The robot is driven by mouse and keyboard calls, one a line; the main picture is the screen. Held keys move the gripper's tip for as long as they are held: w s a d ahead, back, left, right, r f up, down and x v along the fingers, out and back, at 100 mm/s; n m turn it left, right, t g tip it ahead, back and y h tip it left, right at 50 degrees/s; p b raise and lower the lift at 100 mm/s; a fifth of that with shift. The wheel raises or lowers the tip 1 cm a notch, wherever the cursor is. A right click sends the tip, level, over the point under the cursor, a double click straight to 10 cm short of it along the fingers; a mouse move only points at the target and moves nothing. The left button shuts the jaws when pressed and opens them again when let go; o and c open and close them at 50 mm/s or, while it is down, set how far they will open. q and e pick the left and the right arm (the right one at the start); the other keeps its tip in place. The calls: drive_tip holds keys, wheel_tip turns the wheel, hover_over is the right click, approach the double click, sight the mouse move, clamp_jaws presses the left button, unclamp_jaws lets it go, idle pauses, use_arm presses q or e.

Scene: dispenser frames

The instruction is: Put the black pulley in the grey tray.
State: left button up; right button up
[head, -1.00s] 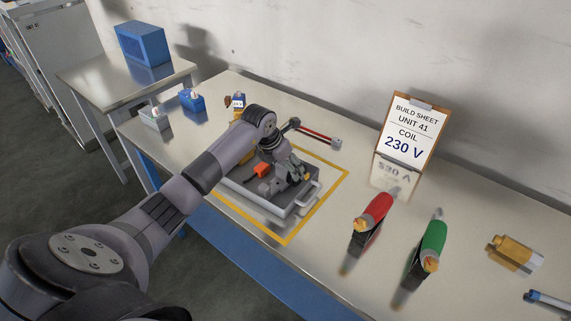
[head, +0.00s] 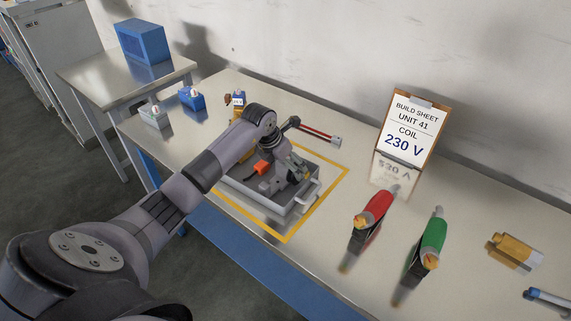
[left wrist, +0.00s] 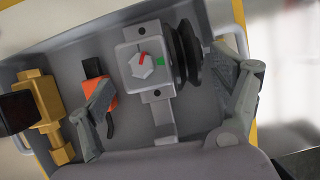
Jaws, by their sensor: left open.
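The black pulley (left wrist: 186,54) shows in the left wrist view as a grooved dark wheel, edge-on against the right side of a light grey block (left wrist: 146,62). I cannot tell whether it is fixed to the block. Both are over the grey tray (left wrist: 72,50), which also shows in the head view (head: 243,199). My left gripper (left wrist: 165,85) is open, with one finger left of the block and the other right of the pulley. In the head view my left gripper (head: 288,166) is low over the tray and hides the pulley. My right gripper is not in view.
An orange part (left wrist: 104,94) is near the left finger, and a brass fitting (left wrist: 50,115) is farther left. A red-handled tool (head: 372,218), a green-handled tool (head: 430,245) and the build sheet stand (head: 408,130) are to the right.

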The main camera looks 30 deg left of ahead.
use_arm(q)
drive_tip(key=shift+r, duration=0.25)
drive_tip(key=shift+s+a+r, duration=0.1)
drive_tip(key=shift+r, duration=0.2)
drive_tip(key=d+b+v, duration=0.1)
drive_tip(key=b+v, duration=0.1)
drive_tip(key=v, duration=0.9)
drive_tip(key=shift+a, duration=0.45)
drive_tip(key=shift+s+a, duration=0.1)
drive_tip(key=shift+s, duration=0.05)
